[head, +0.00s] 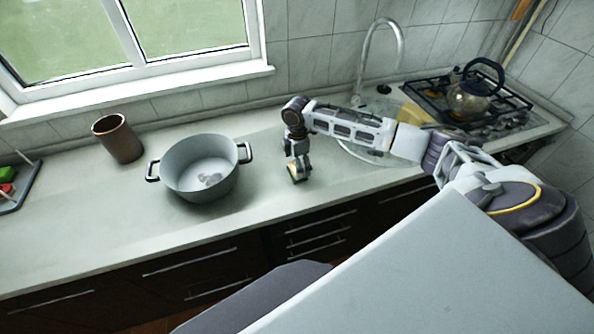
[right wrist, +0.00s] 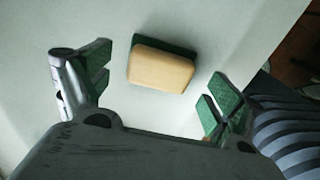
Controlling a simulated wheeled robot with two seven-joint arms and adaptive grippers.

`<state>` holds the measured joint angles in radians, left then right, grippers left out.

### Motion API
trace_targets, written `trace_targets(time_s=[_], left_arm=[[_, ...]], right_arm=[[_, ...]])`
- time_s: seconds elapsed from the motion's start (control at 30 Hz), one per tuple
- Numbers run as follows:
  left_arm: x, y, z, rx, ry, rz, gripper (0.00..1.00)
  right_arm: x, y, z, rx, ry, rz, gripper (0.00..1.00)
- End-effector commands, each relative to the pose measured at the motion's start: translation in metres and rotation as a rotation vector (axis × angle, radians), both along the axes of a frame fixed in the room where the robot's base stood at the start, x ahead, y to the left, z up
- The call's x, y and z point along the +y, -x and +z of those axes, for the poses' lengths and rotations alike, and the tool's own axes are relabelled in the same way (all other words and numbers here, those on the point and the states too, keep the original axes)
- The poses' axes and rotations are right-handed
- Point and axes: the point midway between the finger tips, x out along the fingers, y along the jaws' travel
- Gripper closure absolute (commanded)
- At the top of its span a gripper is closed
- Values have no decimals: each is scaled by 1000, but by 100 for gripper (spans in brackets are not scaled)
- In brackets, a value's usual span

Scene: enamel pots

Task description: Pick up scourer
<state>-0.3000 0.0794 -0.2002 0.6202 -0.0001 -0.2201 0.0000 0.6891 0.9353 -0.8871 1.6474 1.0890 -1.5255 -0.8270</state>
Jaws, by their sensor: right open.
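The scourer (right wrist: 160,70) is a tan sponge block with a dark green layer. In the right wrist view it lies on the pale counter, ahead of and between the two fingers. In the head view only a small part of the scourer (head: 295,178) shows, below my right gripper (head: 297,165). My right gripper (right wrist: 158,88) is open with green-padded fingers spread to either side of the scourer, and nothing is held. I see no contact between the fingers and the scourer. My left gripper is not in view.
A grey two-handled pot (head: 176,180) stands left of the right gripper. A brown cup (head: 118,138) stands further left, and a dark tray (head: 22,190) is at the left edge. The sink and tap (head: 366,50) and a kettle (head: 470,98) on the hob are to the right.

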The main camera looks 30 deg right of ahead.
Motion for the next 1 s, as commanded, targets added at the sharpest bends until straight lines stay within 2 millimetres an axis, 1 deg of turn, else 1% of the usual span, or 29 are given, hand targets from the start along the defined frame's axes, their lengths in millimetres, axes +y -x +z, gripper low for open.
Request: trace_targets(time_s=[0.1,0.23,0.73,0.77,1.0], left_arm=[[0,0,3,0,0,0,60],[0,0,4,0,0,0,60],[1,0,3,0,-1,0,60],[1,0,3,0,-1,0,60],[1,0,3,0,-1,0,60]], right_arm=[[0,1,-13,3,-1,0,8],[0,1,-22,1,1,0,8],[0,1,-24,0,1,0,8],[0,1,-24,0,1,0,11],[0,1,-24,0,1,0,41]])
